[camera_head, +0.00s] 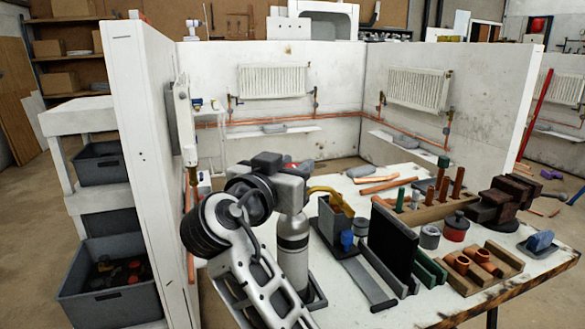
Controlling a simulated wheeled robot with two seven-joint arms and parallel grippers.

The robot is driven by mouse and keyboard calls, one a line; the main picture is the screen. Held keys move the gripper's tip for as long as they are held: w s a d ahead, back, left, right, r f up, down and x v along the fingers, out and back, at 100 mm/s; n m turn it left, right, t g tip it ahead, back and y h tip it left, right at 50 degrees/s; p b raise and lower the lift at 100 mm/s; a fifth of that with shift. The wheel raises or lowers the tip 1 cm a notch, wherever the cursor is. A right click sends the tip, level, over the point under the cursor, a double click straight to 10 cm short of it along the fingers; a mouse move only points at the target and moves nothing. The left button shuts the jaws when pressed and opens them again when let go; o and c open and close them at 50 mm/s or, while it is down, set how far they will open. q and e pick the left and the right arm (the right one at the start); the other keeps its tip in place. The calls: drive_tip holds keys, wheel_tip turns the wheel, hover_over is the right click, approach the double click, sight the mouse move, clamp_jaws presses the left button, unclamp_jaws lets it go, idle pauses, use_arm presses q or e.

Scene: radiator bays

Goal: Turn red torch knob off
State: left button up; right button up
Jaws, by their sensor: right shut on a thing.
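The torch is a silver-grey cylinder (293,250) standing upright on the white table, with a brass-coloured curved nozzle (325,192) near its top. A small patch of the red torch knob (291,165) shows at the top of the torch. My right gripper (281,163) is at the torch's top, its dark fingers shut on the red knob, which they mostly hide. Which way the knob is turned cannot be seen. My left gripper is not in view.
A black upright panel (392,243) and wooden racks with copper pipes (443,188) crowd the table. A white partition (150,150) rises close on the left. Radiators (272,81) hang behind.

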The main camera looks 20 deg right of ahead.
drive_tip(key=o, duration=0.9)
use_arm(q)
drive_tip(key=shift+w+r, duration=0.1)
use_arm(e)
drive_tip(key=shift+o, duration=0.2)
use_arm(q)
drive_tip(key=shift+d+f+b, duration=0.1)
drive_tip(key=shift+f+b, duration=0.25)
drive_tip(key=shift+b, duration=0.55)
use_arm(e)
drive_tip(key=v, duration=1.6)
